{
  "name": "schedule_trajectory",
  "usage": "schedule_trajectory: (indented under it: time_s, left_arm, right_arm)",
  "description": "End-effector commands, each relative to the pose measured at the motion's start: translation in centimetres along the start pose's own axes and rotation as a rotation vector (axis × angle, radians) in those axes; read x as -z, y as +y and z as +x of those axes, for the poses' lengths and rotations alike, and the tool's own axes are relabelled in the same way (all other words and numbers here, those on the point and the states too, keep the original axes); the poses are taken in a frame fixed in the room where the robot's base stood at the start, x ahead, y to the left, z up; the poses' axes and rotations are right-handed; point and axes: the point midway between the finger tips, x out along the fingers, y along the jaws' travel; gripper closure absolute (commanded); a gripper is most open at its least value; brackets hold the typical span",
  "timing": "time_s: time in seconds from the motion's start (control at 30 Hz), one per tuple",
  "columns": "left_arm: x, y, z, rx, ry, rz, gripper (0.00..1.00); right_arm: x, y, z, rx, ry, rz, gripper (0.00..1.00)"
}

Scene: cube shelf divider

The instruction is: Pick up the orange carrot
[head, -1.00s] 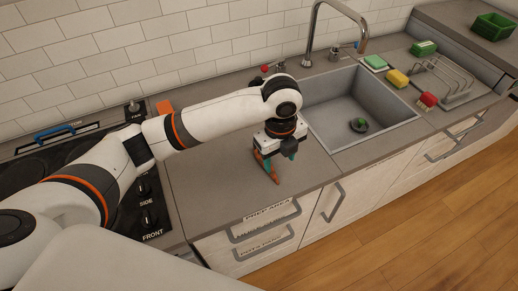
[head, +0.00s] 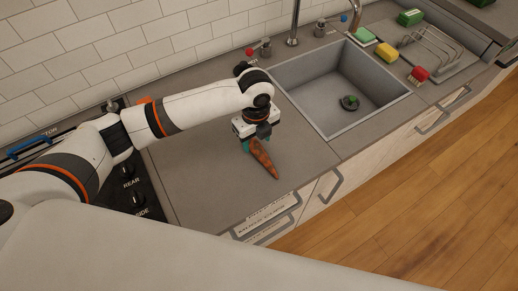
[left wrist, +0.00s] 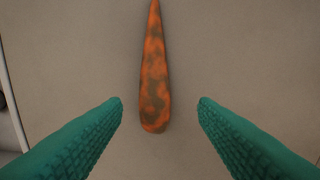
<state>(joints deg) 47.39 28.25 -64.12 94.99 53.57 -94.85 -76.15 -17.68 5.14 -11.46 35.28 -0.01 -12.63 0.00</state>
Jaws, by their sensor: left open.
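The orange carrot (head: 263,158) lies on the grey counter, just left of the sink, its thin tip toward the front edge. It has brownish patches. In the left wrist view the carrot (left wrist: 154,75) points away, with its thick end nearest me. My left gripper (head: 254,148) is over the counter at the carrot's thick end. In the left wrist view its teal fingers (left wrist: 160,103) are spread wide, one on each side of the thick end, touching nothing. The carrot's thick end is partly hidden by the gripper in the head view. My right gripper is not in view.
The sink (head: 330,125) is right of the carrot, with a small dark and green item (head: 350,102) in it. A dish rack (head: 432,58), a yellow sponge (head: 386,52) and a red brush (head: 418,75) are beyond. The counter left of the carrot is clear.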

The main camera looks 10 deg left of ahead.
Motion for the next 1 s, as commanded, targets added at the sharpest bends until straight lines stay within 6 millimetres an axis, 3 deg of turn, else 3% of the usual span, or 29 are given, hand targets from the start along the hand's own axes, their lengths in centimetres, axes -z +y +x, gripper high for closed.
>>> schedule_trajectory:
  time_s: [0.3, 0.6, 0.9, 1.0]
  left_arm:
    - [-0.5, 0.6, 4.2, 0.003, -0.002, -0.002, 0.46]
    - [-0.5, 0.6, 4.8, 0.000, 0.001, 0.000, 0.46]
    - [-0.4, 0.6, 4.8, 0.000, 0.000, 0.000, 0.94]
    - [-0.4, 0.6, 4.8, 0.000, 0.000, 0.000, 0.95]
  right_arm:
    - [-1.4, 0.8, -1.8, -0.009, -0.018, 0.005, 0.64]
    - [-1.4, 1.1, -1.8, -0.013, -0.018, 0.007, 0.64]
    - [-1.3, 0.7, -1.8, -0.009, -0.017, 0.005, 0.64]
    - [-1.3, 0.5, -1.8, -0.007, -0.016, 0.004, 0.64]
